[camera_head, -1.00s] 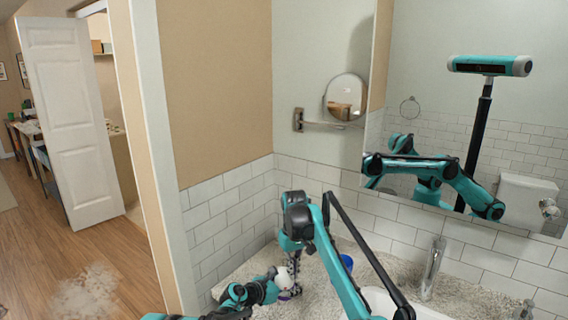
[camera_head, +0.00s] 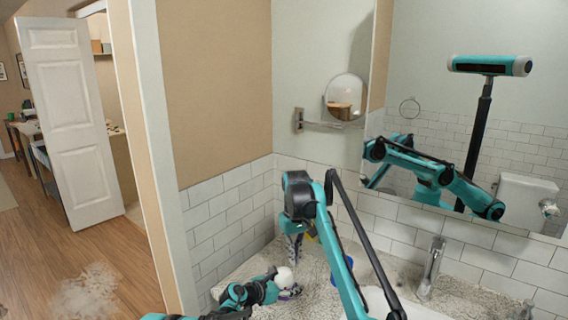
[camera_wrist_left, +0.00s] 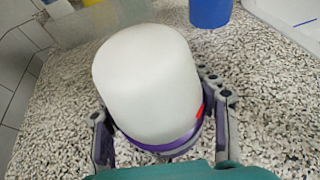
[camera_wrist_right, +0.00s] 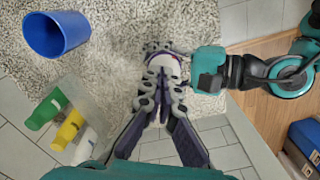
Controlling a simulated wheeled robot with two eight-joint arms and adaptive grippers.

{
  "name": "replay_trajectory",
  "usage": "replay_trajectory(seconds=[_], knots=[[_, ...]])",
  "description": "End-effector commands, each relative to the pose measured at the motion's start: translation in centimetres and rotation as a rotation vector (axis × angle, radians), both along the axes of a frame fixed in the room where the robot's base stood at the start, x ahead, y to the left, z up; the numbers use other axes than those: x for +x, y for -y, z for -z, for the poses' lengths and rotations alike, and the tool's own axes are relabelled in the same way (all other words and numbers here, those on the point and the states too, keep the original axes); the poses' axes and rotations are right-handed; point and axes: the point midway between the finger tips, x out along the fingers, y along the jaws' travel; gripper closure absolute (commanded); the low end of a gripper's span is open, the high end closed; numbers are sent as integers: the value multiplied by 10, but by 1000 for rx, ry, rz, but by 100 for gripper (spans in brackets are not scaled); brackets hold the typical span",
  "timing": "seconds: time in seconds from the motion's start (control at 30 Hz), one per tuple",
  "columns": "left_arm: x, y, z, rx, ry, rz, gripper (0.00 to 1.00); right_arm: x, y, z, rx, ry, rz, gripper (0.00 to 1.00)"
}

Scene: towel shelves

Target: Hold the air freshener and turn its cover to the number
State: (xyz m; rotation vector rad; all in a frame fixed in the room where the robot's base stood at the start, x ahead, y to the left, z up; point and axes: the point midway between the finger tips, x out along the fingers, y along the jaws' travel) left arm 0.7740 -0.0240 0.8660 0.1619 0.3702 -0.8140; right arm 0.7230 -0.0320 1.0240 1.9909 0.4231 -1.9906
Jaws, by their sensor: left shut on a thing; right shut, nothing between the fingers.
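The air freshener (camera_head: 284,277) stands on the speckled counter. In the left wrist view it has a smooth white cover (camera_wrist_left: 148,85), a purple band (camera_wrist_left: 160,147) below and a small red mark at its right edge. No number is readable. My left gripper (camera_head: 286,291) is shut around its lower part, with fingers on both sides in the left wrist view. My right gripper (camera_head: 293,254) is shut and empty, pointing down above the cover. In the right wrist view its fingers (camera_wrist_right: 162,74) hide most of the air freshener.
A blue cup (camera_wrist_right: 57,33) stands near the air freshener. A clear container beside it holds a green bottle (camera_wrist_right: 45,109) and a yellow bottle (camera_wrist_right: 67,130). A faucet (camera_head: 431,268) and sink are at the right; tiled walls and a mirror are behind.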

Motion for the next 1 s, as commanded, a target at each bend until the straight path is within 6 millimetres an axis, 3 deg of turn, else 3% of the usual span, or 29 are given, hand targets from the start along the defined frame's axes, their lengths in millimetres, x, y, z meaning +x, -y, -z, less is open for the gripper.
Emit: replay_trajectory(seconds=[0.2, 0.33, 0.8, 1.0], knots=[[0, 0, 0, 0, 0, -1, 85, -9, -25, -9, 1, -1, -2, 100], [0, 0, 0, 0, 0, -1, 85, -8, -25, -5, 1, -1, 0, 100], [0, 0, 0, 0, 0, 0, 85, -9, -25, 49, 1, -1, 0, 100], [0, 0, 0, 0, 0, 0, 85, -9, -25, 59, 1, -1, 0, 100]])
